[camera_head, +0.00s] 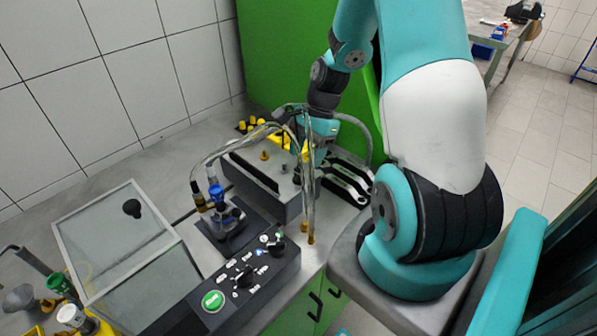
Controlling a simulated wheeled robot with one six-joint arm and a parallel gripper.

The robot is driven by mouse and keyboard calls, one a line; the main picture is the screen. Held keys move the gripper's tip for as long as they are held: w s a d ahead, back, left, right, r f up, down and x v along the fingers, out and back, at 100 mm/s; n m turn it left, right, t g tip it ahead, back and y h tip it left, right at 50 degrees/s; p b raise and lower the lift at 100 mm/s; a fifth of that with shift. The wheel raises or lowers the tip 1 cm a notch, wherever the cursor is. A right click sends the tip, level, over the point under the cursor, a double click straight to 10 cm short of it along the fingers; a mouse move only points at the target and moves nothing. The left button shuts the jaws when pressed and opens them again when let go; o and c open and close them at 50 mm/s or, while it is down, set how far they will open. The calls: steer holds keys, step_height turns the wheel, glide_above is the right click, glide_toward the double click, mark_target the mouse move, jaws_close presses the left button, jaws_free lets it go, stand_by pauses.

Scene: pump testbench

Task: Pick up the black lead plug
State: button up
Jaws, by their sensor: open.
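My gripper (308,168) is at the end of my arm, over the bench near the back of the grey pump box (262,180). Its jaws are open, though hoses in front partly hide them. I cannot clearly make out the black lead plug; it is too small or hidden. Long black parts (347,182) lie on the bench just right of my gripper, but I cannot tell whether the plug is among them. I see nothing clearly held between the jaws.
Clear hoses (306,205) with brass ends hang close in front of my gripper. A blue-topped valve unit (218,205) and a control panel (238,284) stand nearer. A glass-lidded tank (110,235) is at left. A green panel (290,55) rises behind.

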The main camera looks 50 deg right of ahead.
mark_target(299, 169)
steer(key=x, duration=0.1)
steer(key=p+x, duration=0.1)
steer(key=x, duration=0.1)
steer(key=shift+w+a+f, duration=0.15)
steer(key=shift+w+a, duration=0.05)
steer(key=shift+a, duration=0.2)
steer(key=shift+a+f+p, duration=0.15)
steer(key=shift+f+p, duration=0.15)
steer(key=shift+f, duration=0.25)
jaws_close()
